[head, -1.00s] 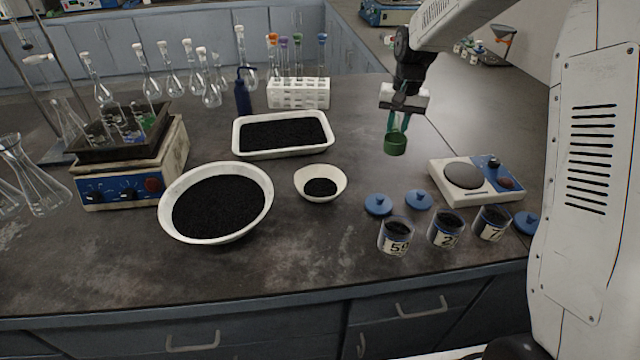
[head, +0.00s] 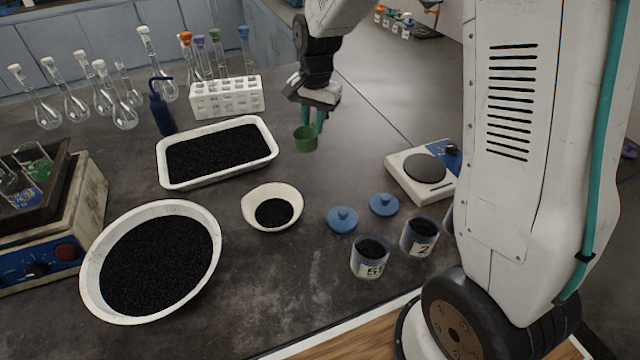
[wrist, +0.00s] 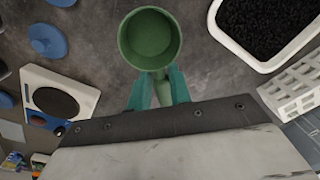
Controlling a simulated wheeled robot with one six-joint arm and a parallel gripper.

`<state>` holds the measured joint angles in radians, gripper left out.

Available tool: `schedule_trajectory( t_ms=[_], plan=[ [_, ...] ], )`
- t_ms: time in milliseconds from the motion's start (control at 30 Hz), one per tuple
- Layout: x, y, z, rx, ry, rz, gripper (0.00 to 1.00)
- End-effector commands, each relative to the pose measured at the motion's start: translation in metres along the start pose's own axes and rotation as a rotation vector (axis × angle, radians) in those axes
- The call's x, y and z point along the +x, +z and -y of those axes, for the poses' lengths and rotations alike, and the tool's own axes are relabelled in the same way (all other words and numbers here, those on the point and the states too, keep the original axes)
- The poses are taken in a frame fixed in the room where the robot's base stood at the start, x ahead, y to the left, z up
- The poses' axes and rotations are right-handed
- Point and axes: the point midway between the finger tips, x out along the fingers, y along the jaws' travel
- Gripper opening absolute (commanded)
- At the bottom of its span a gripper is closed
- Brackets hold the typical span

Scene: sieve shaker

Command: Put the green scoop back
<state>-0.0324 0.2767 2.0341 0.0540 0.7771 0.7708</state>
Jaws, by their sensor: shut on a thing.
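The green scoop (head: 306,138) is a small round cup with a short handle. My gripper (head: 318,118) is shut on its handle and holds it above the bench, right of the white rectangular tray. In the wrist view the scoop (wrist: 149,38) looks empty, with its handle between my teal fingertips (wrist: 158,88). From these views I cannot tell its exact height over the bench.
A white tray (head: 163,168), a small bowl (head: 250,200) and a large bowl (head: 88,275) hold black grains. A tube rack (head: 228,97) stands behind. Bench between tray and hotplate is clear.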

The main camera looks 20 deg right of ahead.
Motion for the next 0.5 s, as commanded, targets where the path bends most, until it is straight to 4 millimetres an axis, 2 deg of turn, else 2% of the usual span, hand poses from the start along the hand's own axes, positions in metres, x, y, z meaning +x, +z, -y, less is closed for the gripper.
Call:
schedule_trajectory(
  t_ms=[33,200,367,500],
  plan=[
    [0.001,0.013,-0.011,0.077,-0.004,-0.005,0.02],
    [0.006,0.043,-0.034,0.302,-0.02,-0.017,0.02],
    [0.012,0.057,-0.044,0.402,-0.027,-0.021,0.02],
    [0.036,0.06,-0.047,0.417,-0.025,-0.02,0.02]
  ],
)
